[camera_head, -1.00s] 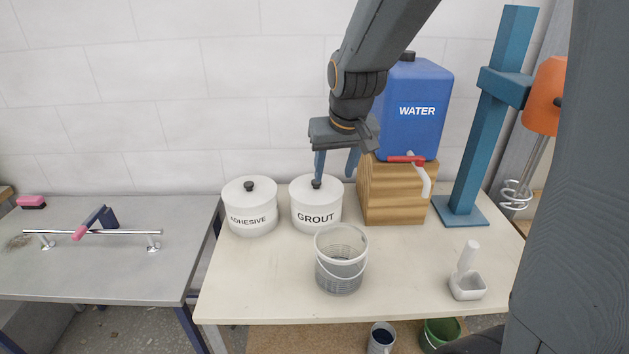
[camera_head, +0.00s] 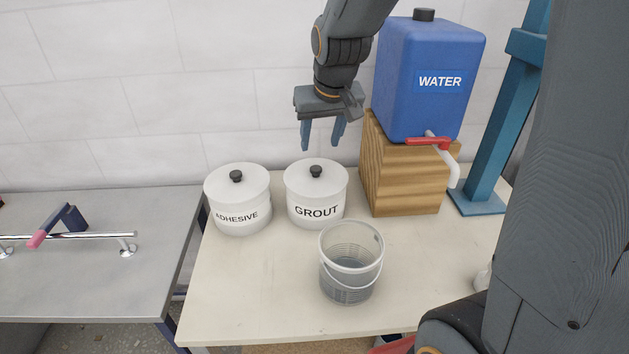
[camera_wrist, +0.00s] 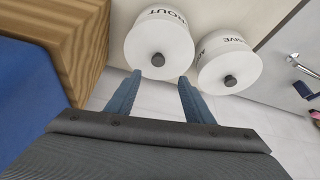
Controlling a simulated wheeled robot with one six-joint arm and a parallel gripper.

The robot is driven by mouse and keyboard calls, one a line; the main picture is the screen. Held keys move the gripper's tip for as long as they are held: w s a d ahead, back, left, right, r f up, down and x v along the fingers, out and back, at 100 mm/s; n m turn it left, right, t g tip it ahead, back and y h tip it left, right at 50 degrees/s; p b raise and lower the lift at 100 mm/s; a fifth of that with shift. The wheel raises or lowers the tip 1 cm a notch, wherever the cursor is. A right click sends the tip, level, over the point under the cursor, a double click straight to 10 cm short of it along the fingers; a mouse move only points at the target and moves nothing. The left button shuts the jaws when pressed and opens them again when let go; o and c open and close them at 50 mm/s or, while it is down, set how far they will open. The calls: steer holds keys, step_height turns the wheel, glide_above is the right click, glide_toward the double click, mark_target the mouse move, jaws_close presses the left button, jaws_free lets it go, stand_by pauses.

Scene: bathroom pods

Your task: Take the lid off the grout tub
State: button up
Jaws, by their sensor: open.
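The white grout tub (camera_head: 316,212) stands on the pale table with its lid (camera_head: 300,176) on. The lid has a black knob (camera_head: 316,171) at its centre. My gripper (camera_head: 320,148) is open and empty, above the lid and apart from the knob. In the wrist view the two blue fingers (camera_wrist: 160,82) are spread, and the grout tub (camera_wrist: 160,22) lies beyond their tips with its knob (camera_wrist: 158,60) close to the gap between them.
The adhesive tub (camera_head: 238,212) stands left of the grout tub. A wooden block (camera_head: 405,185) bearing the blue water container (camera_head: 425,100) is at the right. A clear bucket (camera_head: 350,285) stands in front. The table's front left is clear.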

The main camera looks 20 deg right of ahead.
steer(key=b, duration=0.3)
glide_toward(316, 168)
steer(key=shift+p+x, duration=1.4)
steer(key=shift+x, duration=2.7)
steer(key=shift+c, duration=0.5)
steer(key=c, duration=1)
